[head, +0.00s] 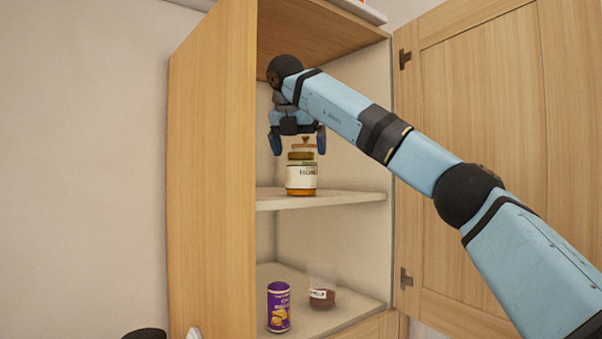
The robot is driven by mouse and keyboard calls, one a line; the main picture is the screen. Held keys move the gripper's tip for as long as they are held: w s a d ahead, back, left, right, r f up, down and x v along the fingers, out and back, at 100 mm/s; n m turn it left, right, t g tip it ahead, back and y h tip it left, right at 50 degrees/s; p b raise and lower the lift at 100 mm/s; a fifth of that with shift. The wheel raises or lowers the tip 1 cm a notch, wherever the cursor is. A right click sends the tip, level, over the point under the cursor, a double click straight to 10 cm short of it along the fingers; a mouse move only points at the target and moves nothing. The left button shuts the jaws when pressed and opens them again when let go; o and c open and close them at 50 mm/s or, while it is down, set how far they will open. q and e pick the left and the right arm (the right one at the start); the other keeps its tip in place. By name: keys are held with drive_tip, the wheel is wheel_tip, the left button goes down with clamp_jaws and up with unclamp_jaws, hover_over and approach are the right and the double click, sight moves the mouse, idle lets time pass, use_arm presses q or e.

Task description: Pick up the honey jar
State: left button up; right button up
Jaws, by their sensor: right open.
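The honey jar (301,176) stands upright on the middle shelf of the open wooden cabinet. It is amber with a white label and a lid with a knob. My right gripper (298,148) points down, directly above the jar in the picture. Its two fingers are spread open, one on each side of the lid's top, and nothing is held. I cannot tell whether the fingers touch the jar. My left gripper is not in view.
The middle shelf (350,197) is otherwise clear. On the lower shelf (345,313) stand a purple can (278,308) and a glass jar with dark red contents (322,290). The cabinet's side panel (212,170) is at left, its open door (480,110) at right.

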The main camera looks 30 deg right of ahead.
drive_tip(key=p+x, duration=0.1)
drive_tip(key=x, duration=0.3)
drive_tip(key=shift+w+d, duration=0.2)
drive_tip(key=shift+d, duration=0.1)
drive_tip(key=shift+s+a, duration=0.1)
drive_tip(key=c, duration=1)
drive_tip(key=shift+c, duration=1.2)
drive_tip(key=shift+r, duration=0.15)
